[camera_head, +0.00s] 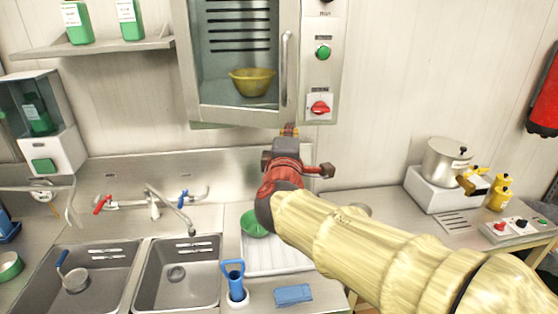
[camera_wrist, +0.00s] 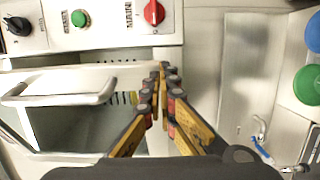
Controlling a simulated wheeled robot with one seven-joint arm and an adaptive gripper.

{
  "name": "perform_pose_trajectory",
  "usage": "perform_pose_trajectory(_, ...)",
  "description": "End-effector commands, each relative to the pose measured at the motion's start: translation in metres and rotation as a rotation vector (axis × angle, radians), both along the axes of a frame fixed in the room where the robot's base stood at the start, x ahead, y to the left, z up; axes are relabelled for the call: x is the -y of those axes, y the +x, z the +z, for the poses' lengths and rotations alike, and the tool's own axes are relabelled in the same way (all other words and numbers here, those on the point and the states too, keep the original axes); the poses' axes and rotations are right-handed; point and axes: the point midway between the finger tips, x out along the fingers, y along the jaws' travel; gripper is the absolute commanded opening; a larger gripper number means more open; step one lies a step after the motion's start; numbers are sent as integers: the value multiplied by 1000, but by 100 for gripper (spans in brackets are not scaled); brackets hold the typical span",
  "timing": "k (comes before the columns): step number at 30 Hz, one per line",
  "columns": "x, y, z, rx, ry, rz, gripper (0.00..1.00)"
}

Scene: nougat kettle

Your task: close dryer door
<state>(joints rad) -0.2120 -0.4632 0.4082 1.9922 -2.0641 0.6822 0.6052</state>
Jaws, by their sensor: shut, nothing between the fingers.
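The dryer is a wall-mounted steel cabinet with a control panel (camera_head: 322,75) at its right, which also shows at the top of the wrist view (camera_wrist: 100,30). Its glass dryer door (camera_head: 215,70) has a vertical bar handle (camera_head: 287,65). The door seems to stand slightly ajar; I cannot tell the gap exactly. In the wrist view the handle (camera_wrist: 60,95) is left of the fingers. My gripper (camera_head: 289,130) is just below the dryer's lower right edge. Its fingers (camera_wrist: 163,72) are shut and empty, apart from the handle.
A yellow bowl (camera_head: 252,82) sits inside the dryer. Below are two sinks (camera_head: 180,275) with a faucet (camera_head: 152,203) and a green bowl (camera_head: 253,223) on a drainer. A shelf (camera_head: 95,47) is at upper left. A pot (camera_head: 446,160) stands at right.

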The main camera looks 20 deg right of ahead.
Motion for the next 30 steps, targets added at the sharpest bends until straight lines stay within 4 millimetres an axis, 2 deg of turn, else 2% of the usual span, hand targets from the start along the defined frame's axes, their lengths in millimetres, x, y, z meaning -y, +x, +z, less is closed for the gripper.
perform_pose_trajectory(1,8,8,-8,2,1,-7,0)
perform_pose_trajectory(7,28,40,-7,1,1,-8,0)
perform_pose_trajectory(15,45,78,-5,0,0,-5,0)
perform_pose_trajectory(22,52,99,-2,0,1,-5,0)
perform_pose_trajectory(30,54,107,0,0,0,-5,0)
